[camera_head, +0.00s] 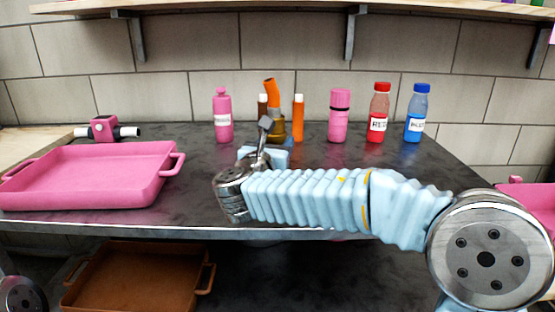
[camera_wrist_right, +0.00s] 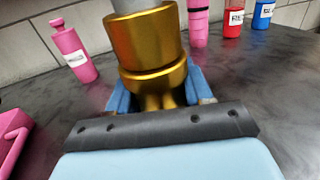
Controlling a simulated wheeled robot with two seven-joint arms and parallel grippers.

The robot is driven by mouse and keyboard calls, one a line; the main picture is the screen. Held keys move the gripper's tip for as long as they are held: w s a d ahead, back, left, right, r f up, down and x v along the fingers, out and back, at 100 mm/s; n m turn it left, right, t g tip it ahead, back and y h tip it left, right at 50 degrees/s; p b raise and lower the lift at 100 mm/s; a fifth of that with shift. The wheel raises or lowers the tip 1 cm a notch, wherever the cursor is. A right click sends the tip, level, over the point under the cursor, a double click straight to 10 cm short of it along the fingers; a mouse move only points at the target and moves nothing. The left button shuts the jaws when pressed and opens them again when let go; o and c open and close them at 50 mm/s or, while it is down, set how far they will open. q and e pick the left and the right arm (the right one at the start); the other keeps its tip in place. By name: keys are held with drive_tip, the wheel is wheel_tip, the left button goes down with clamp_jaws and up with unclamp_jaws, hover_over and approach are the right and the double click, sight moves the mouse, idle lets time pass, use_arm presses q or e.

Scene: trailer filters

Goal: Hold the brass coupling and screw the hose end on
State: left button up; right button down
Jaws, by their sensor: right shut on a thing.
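The brass coupling (camera_wrist_right: 148,45) is gold and stepped, and it stands between the blue fingers of my right gripper (camera_wrist_right: 157,90). In the head view my right gripper (camera_head: 268,150) is shut on the brass coupling (camera_head: 278,132), partly hidden behind my wrist. An orange curved piece (camera_head: 271,90), perhaps the hose end, rises just above the coupling; I cannot tell whether they are joined. In the wrist view a grey cylinder (camera_wrist_right: 133,5) sits at the coupling's top, cut off by the frame edge. My left gripper is not in view.
A pink tray (camera_head: 100,190) lies on the dark table at left, with a pink-and-white fitting (camera_head: 103,130) behind it. A pink bottle (camera_head: 222,118), pink canister (camera_head: 340,118), red bottle (camera_head: 379,115) and blue bottle (camera_head: 416,115) stand along the back. A brown tray (camera_head: 130,280) is below.

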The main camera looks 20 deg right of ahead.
drive_tip(key=shift+w+d+f, duration=0.15)
drive_tip(key=shift+f, duration=0.05)
drive_tip(key=f, duration=0.2)
drive_tip(key=shift+w+d+f, duration=0.1)
drive_tip(key=shift+w+f, duration=0.1)
drive_tip(key=shift+f, duration=0.55)
drive_tip(key=shift+f+b, duration=0.2)
drive_tip(key=shift+b, duration=0.2)
drive_tip(key=shift+c, duration=2.4)
unclamp_jaws()
drive_tip(key=shift+r, duration=0.1)
